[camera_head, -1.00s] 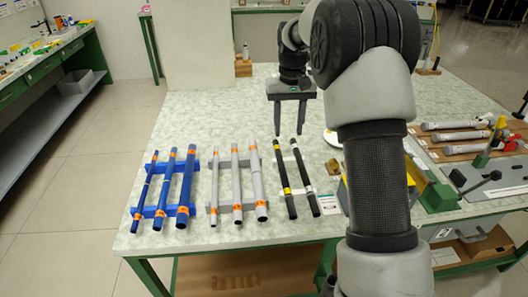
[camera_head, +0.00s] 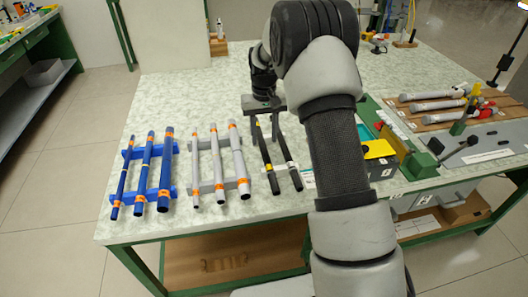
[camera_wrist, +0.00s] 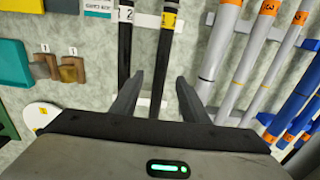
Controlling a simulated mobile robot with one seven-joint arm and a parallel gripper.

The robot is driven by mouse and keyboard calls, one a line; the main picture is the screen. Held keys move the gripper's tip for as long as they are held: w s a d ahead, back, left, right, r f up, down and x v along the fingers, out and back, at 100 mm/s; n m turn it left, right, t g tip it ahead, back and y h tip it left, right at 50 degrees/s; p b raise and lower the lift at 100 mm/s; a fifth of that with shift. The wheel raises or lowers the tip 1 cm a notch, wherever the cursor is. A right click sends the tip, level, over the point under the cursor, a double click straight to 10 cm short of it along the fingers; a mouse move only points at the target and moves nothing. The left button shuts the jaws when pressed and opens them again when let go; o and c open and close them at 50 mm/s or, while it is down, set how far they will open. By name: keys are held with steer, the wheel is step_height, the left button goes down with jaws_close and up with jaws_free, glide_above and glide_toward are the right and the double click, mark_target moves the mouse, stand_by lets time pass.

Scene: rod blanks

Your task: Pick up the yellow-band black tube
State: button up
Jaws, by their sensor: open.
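The yellow-band black tube (camera_head: 262,148) lies on a light rack, left of a second black tube (camera_head: 288,162) with white bands. In the wrist view the yellow-band tube (camera_wrist: 164,52) runs up from between my fingers, and its yellow band shows near the top edge. The white-band tube (camera_wrist: 125,55) lies to its left, outside the fingers. My gripper (camera_wrist: 160,80) is open and empty, over the far part of the tubes; it also shows in the head view (camera_head: 267,134). I cannot tell its exact height above the tube.
Grey tubes (camera_head: 218,160) and blue tubes (camera_head: 144,170) with orange bands lie on racks to the left. A yellow-and-black box (camera_head: 379,149) and a green-ended fixture stand to the right. The table (camera_head: 190,100) is clear behind the racks.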

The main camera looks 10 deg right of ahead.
mark_target(264, 148)
step_height(264, 148, down, 5)
steer(key=shift+s+r+b, duration=0.1)
steer(key=shift+b, duration=0.25)
steer(key=c, duration=0.9)
steer(key=shift+r, duration=0.1)
